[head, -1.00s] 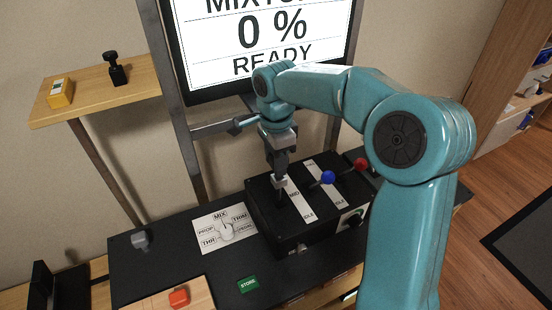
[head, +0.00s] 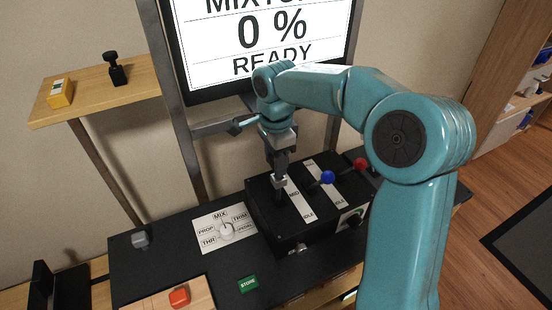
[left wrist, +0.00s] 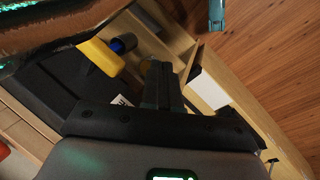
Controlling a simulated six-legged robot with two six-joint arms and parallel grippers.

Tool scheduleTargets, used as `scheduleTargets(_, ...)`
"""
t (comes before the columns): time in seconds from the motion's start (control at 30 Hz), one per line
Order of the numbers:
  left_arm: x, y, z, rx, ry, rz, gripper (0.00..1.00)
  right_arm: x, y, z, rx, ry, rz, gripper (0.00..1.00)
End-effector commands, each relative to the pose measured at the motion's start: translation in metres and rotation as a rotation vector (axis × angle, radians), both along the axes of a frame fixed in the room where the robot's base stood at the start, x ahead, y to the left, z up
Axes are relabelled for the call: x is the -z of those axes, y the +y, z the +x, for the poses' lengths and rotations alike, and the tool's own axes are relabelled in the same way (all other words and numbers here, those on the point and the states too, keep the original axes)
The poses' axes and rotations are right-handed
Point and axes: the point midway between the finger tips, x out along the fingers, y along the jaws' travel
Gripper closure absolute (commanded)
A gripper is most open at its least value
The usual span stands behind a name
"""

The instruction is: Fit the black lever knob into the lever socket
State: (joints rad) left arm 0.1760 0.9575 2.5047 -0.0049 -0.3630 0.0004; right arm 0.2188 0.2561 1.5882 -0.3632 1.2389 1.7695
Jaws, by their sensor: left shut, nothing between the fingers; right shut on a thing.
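My right gripper (head: 279,184) points down over the left slot of the black lever box (head: 262,220). It is shut on a small dark thing, taken as the black lever knob, which is mostly hidden by the fingers. The lever socket lies under the fingertips and is hidden, so I cannot tell whether the knob is seated in it. My left gripper (left wrist: 162,85) shows only in the left wrist view, shut and empty, away from the lever box.
A blue-knobbed lever (head: 328,177) and a red-knobbed lever (head: 361,164) stand right of my right gripper. A dial plate (head: 205,234) lies left of the box. A shelf (head: 90,97) holds a yellow block (head: 60,93) and a black stamp-like piece (head: 116,70).

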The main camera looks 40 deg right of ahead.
Motion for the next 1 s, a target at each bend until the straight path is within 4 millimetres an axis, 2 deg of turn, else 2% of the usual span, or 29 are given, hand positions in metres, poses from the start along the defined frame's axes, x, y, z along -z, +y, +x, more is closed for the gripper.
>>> scheduleTargets(0.37, 0.000, 0.000, 0.000, 0.000, 0.000, 0.000, 1.00, 0.001, 0.000, 0.000, 0.000, 0.000, 0.000, 0.89)
scheduleTargets(1.0, 0.012, 0.000, 0.000, 0.000, 0.000, 0.000, 1.00, 0.017, 0.000, 0.000, 0.000, 0.000, 0.000, 0.89)
